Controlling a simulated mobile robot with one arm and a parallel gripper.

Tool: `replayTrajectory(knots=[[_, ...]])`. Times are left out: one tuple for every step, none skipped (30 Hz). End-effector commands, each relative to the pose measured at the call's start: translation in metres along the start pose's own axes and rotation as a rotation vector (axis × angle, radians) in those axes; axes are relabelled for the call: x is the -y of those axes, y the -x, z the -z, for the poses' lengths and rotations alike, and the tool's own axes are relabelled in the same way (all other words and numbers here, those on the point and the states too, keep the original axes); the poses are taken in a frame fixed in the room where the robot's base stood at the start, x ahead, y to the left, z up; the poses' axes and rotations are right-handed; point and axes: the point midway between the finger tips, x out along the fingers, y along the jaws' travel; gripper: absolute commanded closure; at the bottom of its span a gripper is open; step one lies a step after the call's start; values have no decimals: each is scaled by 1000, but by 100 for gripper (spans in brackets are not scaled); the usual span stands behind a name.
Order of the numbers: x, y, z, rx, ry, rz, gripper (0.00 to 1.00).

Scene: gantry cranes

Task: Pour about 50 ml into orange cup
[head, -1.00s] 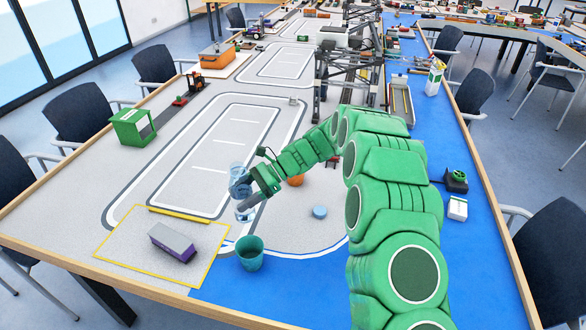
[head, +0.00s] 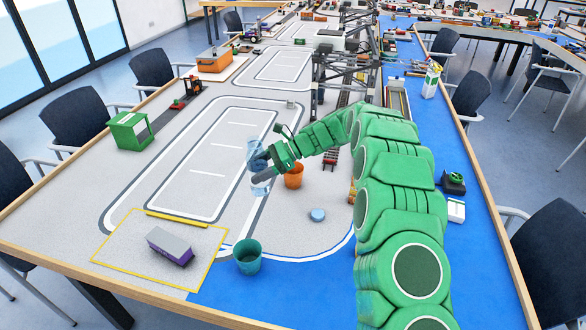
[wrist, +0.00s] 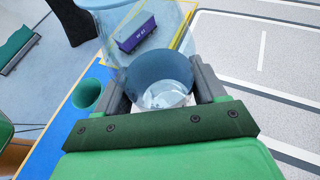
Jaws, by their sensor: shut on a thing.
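The orange cup (head: 293,176) stands on the grey mat just right of the bottle in the head view, partly behind my gripper. I cannot see into the cup.
A teal cup (head: 247,256) stands at the front, beside a purple and grey container (head: 170,246) in a yellow square. A blue disc (head: 317,215) lies right of it. A gantry crane (head: 345,75) stands behind my arm. A green box (head: 129,130) is at the left.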

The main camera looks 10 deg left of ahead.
Motion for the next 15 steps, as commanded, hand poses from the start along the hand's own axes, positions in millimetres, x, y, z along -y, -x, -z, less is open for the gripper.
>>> replayTrajectory(knots=[[11, 11, 6, -3, -11, 29, 69], [17, 17, 9, -5, -17, 45, 69], [24, 25, 14, -7, -27, 65, 69], [30, 30, 17, -7, -34, 80, 69], [35, 36, 20, -7, -42, 95, 69], [42, 44, 24, -8, -52, 116, 69], [47, 50, 27, -9, -58, 131, 69], [52, 57, 29, -10, -64, 147, 69], [60, 65, 32, -10, -71, 168, 69], [64, 72, 35, -9, -78, 184, 69], [69, 78, 38, -9, -86, 198, 69], [75, 86, 42, -9, -96, 218, 69], [79, 93, 46, -8, -103, 232, 69], [84, 100, 48, -8, -109, 248, 69], [90, 109, 52, -6, -117, 270, 69]])
